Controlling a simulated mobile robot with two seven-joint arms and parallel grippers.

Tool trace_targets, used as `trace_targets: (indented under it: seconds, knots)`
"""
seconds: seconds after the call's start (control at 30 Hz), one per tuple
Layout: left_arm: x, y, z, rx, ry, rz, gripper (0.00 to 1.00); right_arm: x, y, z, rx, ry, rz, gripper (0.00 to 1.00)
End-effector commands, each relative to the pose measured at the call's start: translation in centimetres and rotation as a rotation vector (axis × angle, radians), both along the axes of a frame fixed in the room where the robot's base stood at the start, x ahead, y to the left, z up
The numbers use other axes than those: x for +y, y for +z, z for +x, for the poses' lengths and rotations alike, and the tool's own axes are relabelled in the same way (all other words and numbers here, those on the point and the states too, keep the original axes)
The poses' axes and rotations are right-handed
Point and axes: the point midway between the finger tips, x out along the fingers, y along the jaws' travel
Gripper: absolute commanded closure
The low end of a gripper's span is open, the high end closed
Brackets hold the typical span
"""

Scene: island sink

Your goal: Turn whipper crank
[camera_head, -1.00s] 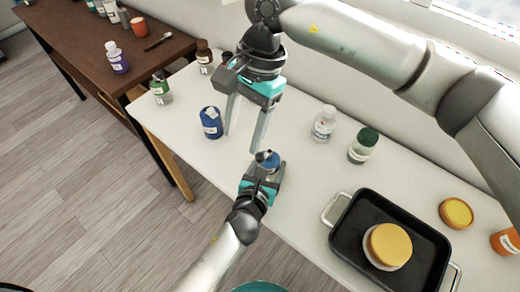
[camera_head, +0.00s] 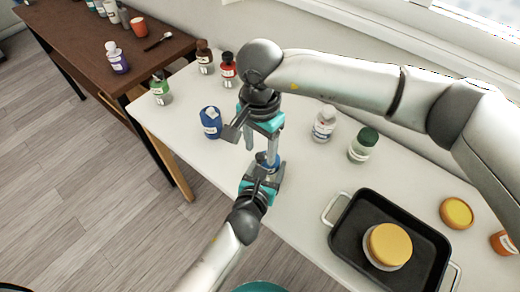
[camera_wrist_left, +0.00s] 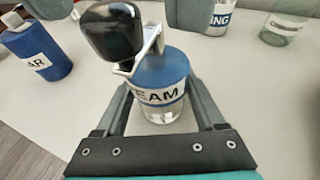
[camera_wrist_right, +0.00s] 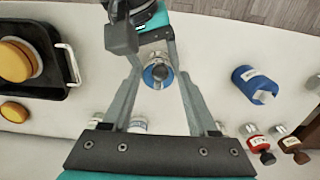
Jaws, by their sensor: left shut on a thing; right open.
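The whipper (camera_wrist_left: 165,72) is a clear jar with a blue top, a label ending in "EAM", and a crank with a black knob (camera_wrist_left: 112,32) on a silver arm. My left gripper (camera_head: 268,168) is shut around its body near the counter's front edge. In the head view the whipper (camera_head: 266,160) is largely hidden by the grippers. My right gripper (camera_head: 270,150) is open, pointing down over it. In the right wrist view the whipper (camera_wrist_right: 158,74) shows between the open fingers, and the knob is hard to make out.
A blue jar (camera_head: 210,122) stands left of the grippers. A white bottle (camera_head: 324,122) and a green-capped jar (camera_head: 363,145) stand to the right, with a black pan (camera_head: 345,235) beyond. Red (camera_head: 228,70) and brown (camera_head: 204,57) bottles stand at the back left.

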Motion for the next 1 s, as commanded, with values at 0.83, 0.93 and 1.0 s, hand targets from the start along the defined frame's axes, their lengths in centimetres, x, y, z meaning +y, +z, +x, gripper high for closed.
trace_targets:
  seconds: [0.83, 0.93, 1.0]
  knots:
    - [-0.01, -0.01, -0.01, 0.000, 0.000, 0.000, 0.91, 0.05, -1.47, -0.02, -0.001, 0.002, 0.001, 0.82]
    - [-0.01, 0.00, 0.00, 0.000, 0.000, 0.000, 0.91, 0.05, -1.46, -0.02, -0.001, 0.002, 0.001, 0.94]
    - [-0.01, 0.00, 0.00, 0.000, 0.000, 0.000, 0.91, 0.05, -1.46, -0.02, -0.001, 0.002, 0.001, 1.00]
